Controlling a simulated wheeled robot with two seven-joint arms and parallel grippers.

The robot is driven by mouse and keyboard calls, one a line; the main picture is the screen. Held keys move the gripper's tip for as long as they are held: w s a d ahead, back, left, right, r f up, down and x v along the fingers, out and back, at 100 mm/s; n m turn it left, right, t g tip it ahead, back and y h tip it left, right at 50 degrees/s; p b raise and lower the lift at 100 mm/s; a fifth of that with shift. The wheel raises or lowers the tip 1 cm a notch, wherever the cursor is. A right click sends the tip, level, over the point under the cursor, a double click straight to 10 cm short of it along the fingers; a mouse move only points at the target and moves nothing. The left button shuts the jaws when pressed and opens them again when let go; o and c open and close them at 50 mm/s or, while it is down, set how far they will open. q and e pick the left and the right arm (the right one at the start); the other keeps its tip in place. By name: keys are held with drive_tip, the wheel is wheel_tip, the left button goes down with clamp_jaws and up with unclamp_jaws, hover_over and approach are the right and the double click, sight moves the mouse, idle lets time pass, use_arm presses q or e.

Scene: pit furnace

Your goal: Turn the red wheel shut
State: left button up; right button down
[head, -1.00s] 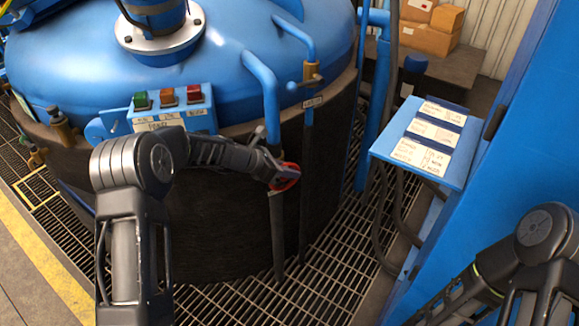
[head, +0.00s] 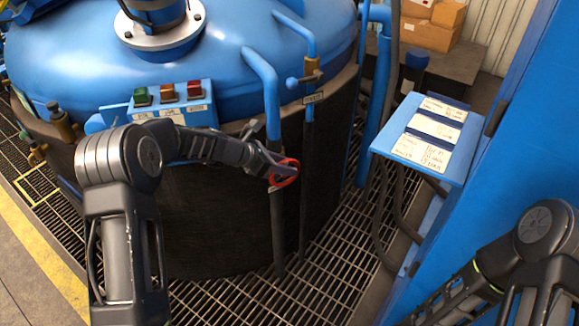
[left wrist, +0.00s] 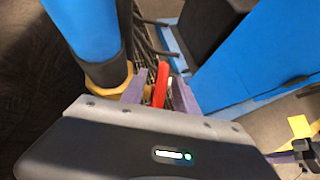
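The small red wheel (head: 290,181) is on a dark vertical pipe at the front of the blue-lidded vessel. My left gripper (head: 280,170) is at the wheel and covers part of it in the head view. In the left wrist view, the red rim (left wrist: 160,84) shows between the two purplish fingers of my left gripper (left wrist: 160,90). The fingers stand apart, with gaps seen beside the rim. Whether a fingertip touches it cannot be told. My right arm is at the lower right of the head view; its gripper is out of view.
A button box (head: 172,104) with green, orange and red buttons stands on the vessel (head: 90,60) left of the wheel. Another pipe with a brass valve (head: 312,68) runs close on the right. A blue labelled panel (head: 428,135) stands further right, with grating (head: 330,265) below.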

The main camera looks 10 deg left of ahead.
use_arm(q)
drive_tip(key=v, duration=0.5)
drive_tip(key=shift+s+a, duration=0.15)
